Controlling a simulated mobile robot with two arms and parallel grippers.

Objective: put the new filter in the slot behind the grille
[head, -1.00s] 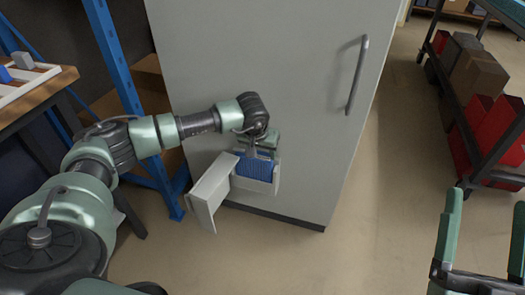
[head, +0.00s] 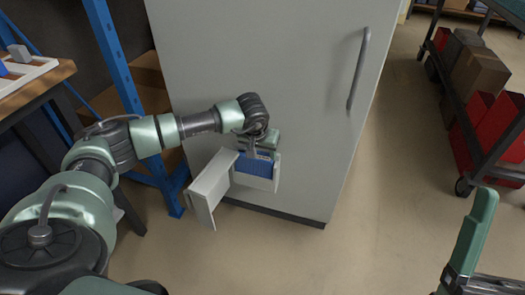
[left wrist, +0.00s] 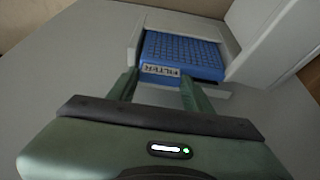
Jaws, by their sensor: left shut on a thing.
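The new filter (head: 254,168) is a blue ribbed block. Its white FILTER label faces my left wrist camera (left wrist: 160,70). My left gripper (left wrist: 160,84) is shut on the filter's labelled end. In the head view this gripper (head: 259,148) is low against the grey cabinet. The filter sits at least partly within the white-framed slot (head: 262,184); its full depth is hidden. The grille (head: 210,188) is a pale flap swung open to the left of the slot. My right gripper (head: 490,250) is at the lower right, partly out of frame, empty and spread.
The grey cabinet (head: 265,60) has a long vertical handle (head: 359,68). A blue rack post (head: 122,70) and a workbench with a white tray (head: 25,75) stand at the left. A cart with red bins (head: 490,135) stands at the right. The floor between is clear.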

